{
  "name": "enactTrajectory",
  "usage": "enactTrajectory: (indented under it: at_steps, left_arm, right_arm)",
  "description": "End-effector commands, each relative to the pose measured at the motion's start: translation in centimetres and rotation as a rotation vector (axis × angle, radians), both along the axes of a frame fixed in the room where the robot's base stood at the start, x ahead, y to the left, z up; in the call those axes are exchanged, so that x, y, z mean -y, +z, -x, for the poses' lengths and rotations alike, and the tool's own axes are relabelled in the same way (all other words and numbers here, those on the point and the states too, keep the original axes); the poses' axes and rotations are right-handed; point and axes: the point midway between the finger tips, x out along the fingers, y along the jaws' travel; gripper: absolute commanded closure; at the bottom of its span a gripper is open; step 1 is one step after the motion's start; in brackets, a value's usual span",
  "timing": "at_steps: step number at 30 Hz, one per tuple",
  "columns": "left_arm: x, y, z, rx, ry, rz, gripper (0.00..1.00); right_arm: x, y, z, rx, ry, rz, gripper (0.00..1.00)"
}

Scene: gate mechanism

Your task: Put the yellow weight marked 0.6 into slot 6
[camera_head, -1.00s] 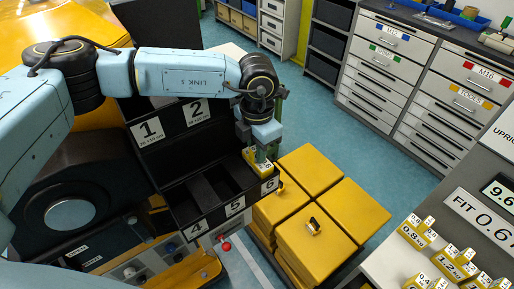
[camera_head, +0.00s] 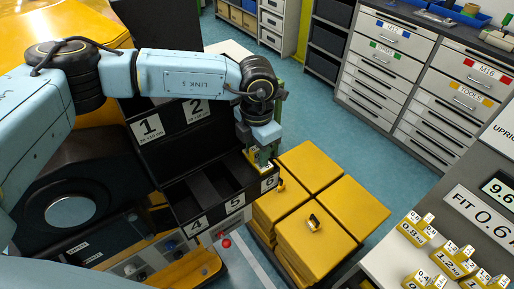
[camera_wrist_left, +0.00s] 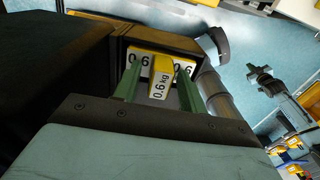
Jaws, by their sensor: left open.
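The yellow weight marked 0.6 (camera_head: 265,167) sits low in slot 6 of the black rack, with slot 6's label (camera_head: 269,182) on the front face. In the left wrist view the weight (camera_wrist_left: 160,80) shows its "0.6 kg" side and white 0.6 labels. My left gripper (camera_head: 262,154) points down over slot 6. Its green fingers (camera_wrist_left: 159,88) are open, one on each side of the weight's raised middle. Whether a finger still touches the weight cannot be told. The slot's floor is hidden.
Slots 4 and 5 (camera_head: 234,202) beside it look empty. Yellow blocks (camera_head: 315,235) stand close to the right of the rack. Several other yellow weights (camera_head: 453,260) lie on a grey bench at the lower right. A red knob (camera_head: 226,243) sits below the rack.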

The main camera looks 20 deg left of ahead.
Motion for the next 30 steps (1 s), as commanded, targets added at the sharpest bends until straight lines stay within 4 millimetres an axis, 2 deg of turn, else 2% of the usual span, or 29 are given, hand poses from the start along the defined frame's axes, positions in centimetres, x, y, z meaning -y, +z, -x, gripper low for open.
enactTrajectory:
  at_steps: [1,5,12,18,24,30]
  left_arm:
    - [0.0,0.5,0.0,0.001,0.0,0.001,0.58]
    - [0.0,2.3,-0.1,0.005,0.0,0.003,0.58]
    - [0.0,7.6,-0.1,0.005,-0.001,0.002,0.58]
    - [0.1,10.9,0.0,0.003,-0.001,0.001,0.58]
    - [0.0,12.2,0.0,0.001,-0.001,0.001,0.58]
    - [0.0,12.3,0.0,0.001,-0.001,0.001,0.58]
  right_arm:
    - [0.0,0.4,0.0,0.0,0.0,0.0,1.0]
    - [0.0,-0.6,0.0,0.0,0.0,0.0,1.0]
    - [0.0,-2.2,0.0,0.0,0.0,0.0,1.0]
    - [0.0,-3.0,0.0,0.0,0.0,0.0,1.0]
    - [0.0,-3.2,0.0,0.0,0.0,0.0,1.0]
    - [0.0,-3.1,0.0,0.0,0.0,0.0,1.0]
